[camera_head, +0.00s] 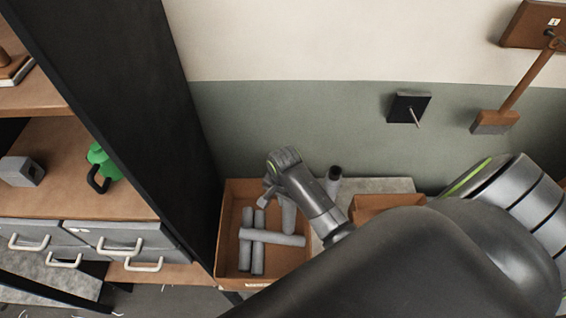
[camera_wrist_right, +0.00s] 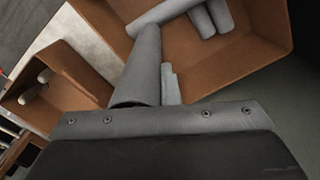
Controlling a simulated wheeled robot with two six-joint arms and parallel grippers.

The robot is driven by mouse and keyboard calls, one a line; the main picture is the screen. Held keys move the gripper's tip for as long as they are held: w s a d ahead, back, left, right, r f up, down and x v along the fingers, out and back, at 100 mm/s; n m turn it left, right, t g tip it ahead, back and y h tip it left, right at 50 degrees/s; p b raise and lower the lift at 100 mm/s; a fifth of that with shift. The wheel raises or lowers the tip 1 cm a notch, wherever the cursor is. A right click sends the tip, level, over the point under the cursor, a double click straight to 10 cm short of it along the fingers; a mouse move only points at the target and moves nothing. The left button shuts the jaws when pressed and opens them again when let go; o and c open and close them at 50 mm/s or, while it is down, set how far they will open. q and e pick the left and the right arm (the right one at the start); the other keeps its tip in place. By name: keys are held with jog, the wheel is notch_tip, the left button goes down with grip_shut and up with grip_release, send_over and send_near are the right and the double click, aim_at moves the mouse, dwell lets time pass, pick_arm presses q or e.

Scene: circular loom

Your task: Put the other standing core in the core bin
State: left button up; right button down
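The core bin (camera_head: 229,235) is an open brown box at the lower middle of the head view. It holds several grey cores (camera_head: 259,236), lying crosswise. My right gripper (camera_head: 270,190) is over the bin's back right part. It appears shut on a grey core (camera_head: 288,214), which points down into the bin. In the wrist view this core (camera_wrist_right: 144,65) extends from the gripper toward the bin (camera_wrist_right: 245,62), its far end near the lying cores (camera_wrist_right: 212,18). Whether it touches them is unclear. My left gripper is out of view.
A dark-topped grey cylinder (camera_head: 333,180) stands on a pale surface (camera_head: 382,185) right of the bin. A dark shelf post (camera_head: 140,110) stands close left.

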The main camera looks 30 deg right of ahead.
notch_tip(320, 180, down, 3)
jog(key=shift+r, duration=0.1)
jog(key=shift+f, duration=0.45)
jog(key=c, duration=1.7)
grip_release()
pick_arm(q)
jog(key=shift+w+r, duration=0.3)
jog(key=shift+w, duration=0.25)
